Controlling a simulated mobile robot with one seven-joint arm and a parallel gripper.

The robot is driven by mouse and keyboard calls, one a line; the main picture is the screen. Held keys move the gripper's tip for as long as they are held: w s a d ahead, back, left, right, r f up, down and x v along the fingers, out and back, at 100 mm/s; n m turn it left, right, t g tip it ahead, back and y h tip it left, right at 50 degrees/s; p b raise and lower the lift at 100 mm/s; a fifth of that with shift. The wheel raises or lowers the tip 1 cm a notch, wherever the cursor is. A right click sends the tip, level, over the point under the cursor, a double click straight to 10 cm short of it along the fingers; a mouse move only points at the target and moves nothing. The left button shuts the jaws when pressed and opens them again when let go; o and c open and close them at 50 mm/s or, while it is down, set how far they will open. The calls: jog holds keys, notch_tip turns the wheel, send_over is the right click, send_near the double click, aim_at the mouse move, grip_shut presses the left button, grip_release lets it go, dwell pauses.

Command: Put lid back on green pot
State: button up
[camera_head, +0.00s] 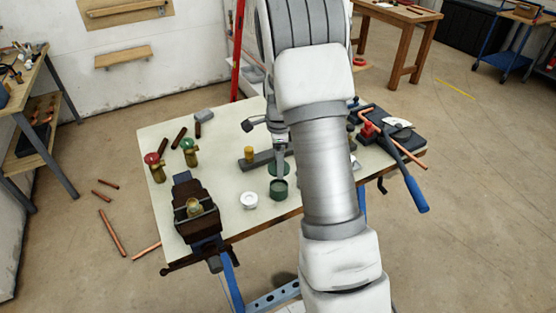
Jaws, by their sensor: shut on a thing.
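The green pot (279,191) stands on the pale worktop near its front edge, with a dark top. A green disc that looks like its lid (273,169) shows just above and behind the pot. My gripper (281,174) reaches down from my arm with its fingers at this lid and is shut on it. The fingers are small here, and my arm hides what lies right of them. I cannot tell how large the gap is between the lid and the pot.
A white round piece (249,200) lies left of the pot. A dark vise (195,209) is on the front left. A brass fitting (249,154) stands behind, by a grey bar. Red (154,166) and green valves (189,151) are farther left. A blue-handled bender (414,190) is right.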

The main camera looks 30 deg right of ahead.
jog(key=shift+f+b, duration=1.95)
jog(key=shift+f, duration=1.1)
jog(key=shift+f, duration=0.15)
jog(key=o, duration=1.2)
jog(key=shift+r+p, duration=2.6)
jog(key=shift+r, duration=0.95)
